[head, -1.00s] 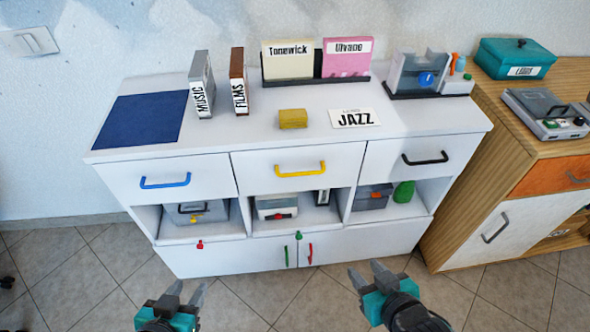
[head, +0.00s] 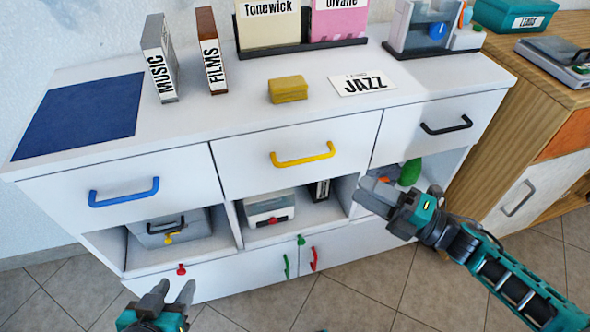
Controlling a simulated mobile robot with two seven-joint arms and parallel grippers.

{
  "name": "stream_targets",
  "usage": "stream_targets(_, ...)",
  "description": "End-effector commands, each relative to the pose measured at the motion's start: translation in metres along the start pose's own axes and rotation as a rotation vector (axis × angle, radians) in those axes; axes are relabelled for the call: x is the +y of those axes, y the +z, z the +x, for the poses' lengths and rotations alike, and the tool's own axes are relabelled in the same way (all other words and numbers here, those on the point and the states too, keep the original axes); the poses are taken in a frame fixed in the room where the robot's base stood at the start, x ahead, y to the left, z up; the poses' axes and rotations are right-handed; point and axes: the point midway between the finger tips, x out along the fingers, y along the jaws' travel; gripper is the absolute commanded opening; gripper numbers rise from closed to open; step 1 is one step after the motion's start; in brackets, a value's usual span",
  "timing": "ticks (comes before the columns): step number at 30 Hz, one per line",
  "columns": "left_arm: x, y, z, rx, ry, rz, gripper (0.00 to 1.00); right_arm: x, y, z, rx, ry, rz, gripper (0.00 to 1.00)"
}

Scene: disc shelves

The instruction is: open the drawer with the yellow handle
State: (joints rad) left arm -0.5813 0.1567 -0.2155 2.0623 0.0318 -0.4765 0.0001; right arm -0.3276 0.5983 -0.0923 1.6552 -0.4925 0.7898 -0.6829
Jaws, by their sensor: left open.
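The yellow handle (head: 303,156) is a curved bar on the white middle drawer (head: 240,165) of the white cabinet. The drawer front is flush with its neighbours, so it is shut. My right gripper (head: 366,188) is in front of the cabinet, to the right of and lower than the yellow handle, pointing left and apart from the handle. Its fingers look close together and I cannot tell whether they are open. My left gripper (head: 174,292) is low at the bottom left, open and empty, in front of the lower cabinet.
A blue handle (head: 124,192) is on the left drawer and a black handle (head: 446,125) on the right drawer. A yellow box (head: 288,89) and a JAZZ card (head: 362,83) lie on the top. Open compartments hold boxes. A wooden cabinet (head: 513,130) stands at right.

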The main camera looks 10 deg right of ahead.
Motion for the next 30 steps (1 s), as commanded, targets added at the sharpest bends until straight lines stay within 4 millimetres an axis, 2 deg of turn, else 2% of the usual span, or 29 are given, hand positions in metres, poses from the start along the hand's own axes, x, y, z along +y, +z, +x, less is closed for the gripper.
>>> stream_targets(4,0.001,0.001,0.0,0.003,0.003,0.001,0.43,-0.001,-0.001,0.005,0.033,0.007,-0.044,0.38)
stream_targets(7,0.002,0.003,-0.001,-0.001,0.004,-0.001,0.43,0.001,-0.001,0.018,0.033,0.01,-0.041,0.38)
stream_targets(15,0.003,0.008,0.0,-0.006,0.005,-0.008,0.43,0.001,-0.003,0.074,0.031,0.011,-0.038,0.38)
stream_targets(21,0.004,0.01,0.002,-0.005,0.004,-0.016,0.43,0.001,-0.004,0.109,0.03,0.009,-0.037,0.38)
stream_targets(25,0.004,0.01,0.002,-0.005,0.003,-0.018,0.43,0.001,-0.004,0.121,0.03,0.007,-0.035,0.38)
stream_targets(30,0.004,0.011,0.002,-0.005,0.002,-0.017,0.43,0.001,-0.005,0.128,0.029,0.006,-0.034,0.38)
